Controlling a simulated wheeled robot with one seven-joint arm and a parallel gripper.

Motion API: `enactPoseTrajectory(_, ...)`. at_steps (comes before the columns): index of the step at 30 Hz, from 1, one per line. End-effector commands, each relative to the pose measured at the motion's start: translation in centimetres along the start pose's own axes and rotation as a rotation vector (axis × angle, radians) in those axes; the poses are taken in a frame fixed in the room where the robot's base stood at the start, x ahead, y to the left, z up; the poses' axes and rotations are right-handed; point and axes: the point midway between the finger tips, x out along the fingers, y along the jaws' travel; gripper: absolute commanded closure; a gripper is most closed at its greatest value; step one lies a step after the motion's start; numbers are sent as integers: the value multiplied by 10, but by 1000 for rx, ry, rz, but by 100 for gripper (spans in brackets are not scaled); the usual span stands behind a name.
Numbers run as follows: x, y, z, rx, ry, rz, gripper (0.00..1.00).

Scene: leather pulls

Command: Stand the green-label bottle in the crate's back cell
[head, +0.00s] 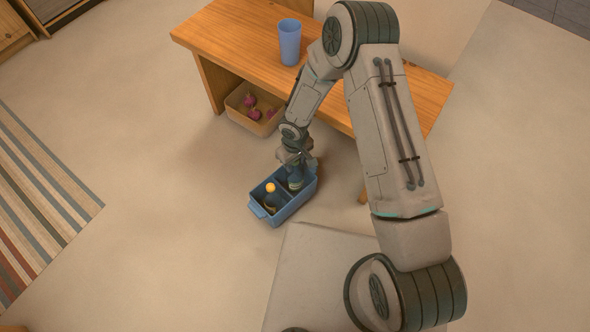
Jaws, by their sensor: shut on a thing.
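The blue crate (288,211) stands on the floor, with a divider across it. My gripper (297,163) points down over its back cell and is shut on a dark bottle (296,181). The held bottle looks upright, with its lower part inside the back cell. Its top is hidden by my gripper, and I cannot tell whether its base touches the crate floor. Its label is too small to read as green. Another dark bottle with an orange cap (271,188) stands in the front cell.
A wooden bench (240,42) stands behind the crate, with a blue cup (289,42) on it. A tan bin (241,119) with purplish round things sits under the bench. A striped rug (40,190) lies at left. Floor left of the crate is clear.

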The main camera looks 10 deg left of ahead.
Motion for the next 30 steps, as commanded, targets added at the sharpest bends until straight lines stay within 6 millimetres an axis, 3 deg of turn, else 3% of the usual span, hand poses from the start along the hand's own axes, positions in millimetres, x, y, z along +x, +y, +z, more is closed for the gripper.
enactPoseTrajectory(8,36,1,0,2,-1,0,100)
enactPoseTrajectory(18,39,1,0,3,0,0,100)
enactPoseTrajectory(19,38,1,0,3,0,0,61)
enactPoseTrajectory(21,38,1,0,3,0,0,43)
enactPoseTrajectory(30,36,1,0,3,0,0,43)
